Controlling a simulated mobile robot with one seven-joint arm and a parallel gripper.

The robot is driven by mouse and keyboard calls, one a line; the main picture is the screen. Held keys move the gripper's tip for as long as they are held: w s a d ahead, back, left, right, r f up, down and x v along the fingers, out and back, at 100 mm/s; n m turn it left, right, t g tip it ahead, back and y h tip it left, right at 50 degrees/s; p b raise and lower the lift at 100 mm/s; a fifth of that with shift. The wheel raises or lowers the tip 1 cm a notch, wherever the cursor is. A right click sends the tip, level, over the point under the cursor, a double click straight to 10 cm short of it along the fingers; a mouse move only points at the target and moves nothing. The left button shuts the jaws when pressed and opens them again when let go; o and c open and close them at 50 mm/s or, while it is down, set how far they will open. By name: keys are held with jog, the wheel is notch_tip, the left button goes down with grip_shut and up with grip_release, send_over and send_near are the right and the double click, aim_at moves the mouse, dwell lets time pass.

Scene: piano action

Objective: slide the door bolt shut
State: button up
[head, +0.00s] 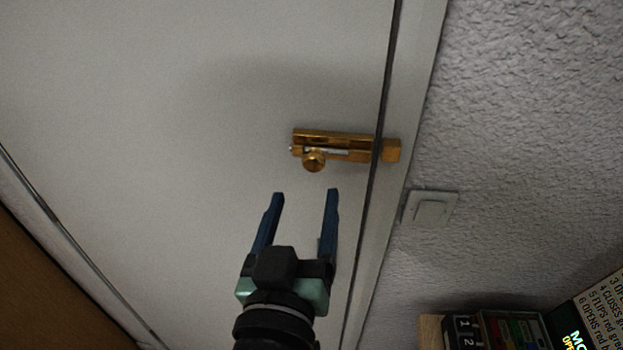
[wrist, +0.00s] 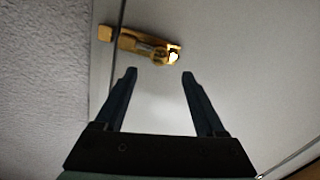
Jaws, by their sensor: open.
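A brass door bolt (head: 345,137) is fixed to a pale door (head: 180,120) near its right edge. Its round knob (head: 314,161) sits toward the left end of the bolt body. A brass keeper (head: 391,151) is on the frame across the dark door gap. My gripper (head: 305,192) is open and empty, below the knob in the head view and apart from it. In the wrist view the bolt (wrist: 135,42) and knob (wrist: 161,57) show beyond my open fingertips (wrist: 160,72). I cannot tell whether the rod reaches into the keeper.
A light switch (head: 431,208) is on the rough wall right of the door frame. Boxes (head: 490,330) and a printed sign (head: 603,310) stand at the lower right. The door surface around the bolt is clear.

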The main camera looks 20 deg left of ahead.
aim_at(312, 165)
jog(key=p+x, duration=0.2)
jog(key=x, duration=0.4)
jog(key=shift+r, duration=0.15)
jog(key=shift+p+x, duration=0.4)
jog(key=shift+x, duration=0.4)
grip_shut()
dwell(0.5)
